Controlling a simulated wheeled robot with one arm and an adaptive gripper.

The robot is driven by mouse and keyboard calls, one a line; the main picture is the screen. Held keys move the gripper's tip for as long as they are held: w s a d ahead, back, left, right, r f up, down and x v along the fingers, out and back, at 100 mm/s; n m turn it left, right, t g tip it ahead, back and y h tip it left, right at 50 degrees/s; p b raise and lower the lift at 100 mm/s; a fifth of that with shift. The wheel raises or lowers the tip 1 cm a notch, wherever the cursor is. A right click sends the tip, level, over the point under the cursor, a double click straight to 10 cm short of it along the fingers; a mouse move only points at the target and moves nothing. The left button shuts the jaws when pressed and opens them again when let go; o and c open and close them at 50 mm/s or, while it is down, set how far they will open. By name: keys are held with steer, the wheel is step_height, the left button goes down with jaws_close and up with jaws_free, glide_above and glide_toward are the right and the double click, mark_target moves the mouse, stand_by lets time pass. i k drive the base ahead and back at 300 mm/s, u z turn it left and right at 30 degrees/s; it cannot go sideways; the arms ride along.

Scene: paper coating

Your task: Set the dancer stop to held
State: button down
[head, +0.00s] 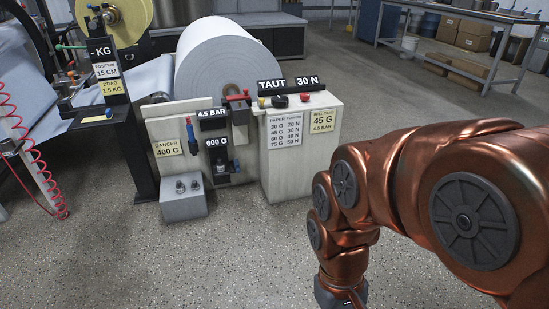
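A pale machine panel carries a yellow label reading "DANCER 400 G" (167,149). Right of the label a small upright part with a blue body and red tip (190,133) stands against the panel. A dark block with a red top (238,103) sits further right, beside the paper roll. No part is marked as the dancer stop, and I cannot tell which one it is or its setting. My gripper (343,300) is at the bottom edge, mostly cut off, below my copper arm and well apart from the panel; its fingers do not show clearly.
A white paper roll (218,55) stands behind. The control cabinet (305,150) has black and red knobs and a "TAUT 30 N" display (288,83). A grey block with weights (184,206) sits on the floor in front. Bare floor (240,255) lies between it and my arm.

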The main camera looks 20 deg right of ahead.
mark_target(236, 162)
steer(key=z, duration=0.25)
steer(key=i, duration=0.8)
steer(key=u, duration=0.55)
steer(key=i, duration=0.65)
steer(key=u, duration=0.5)
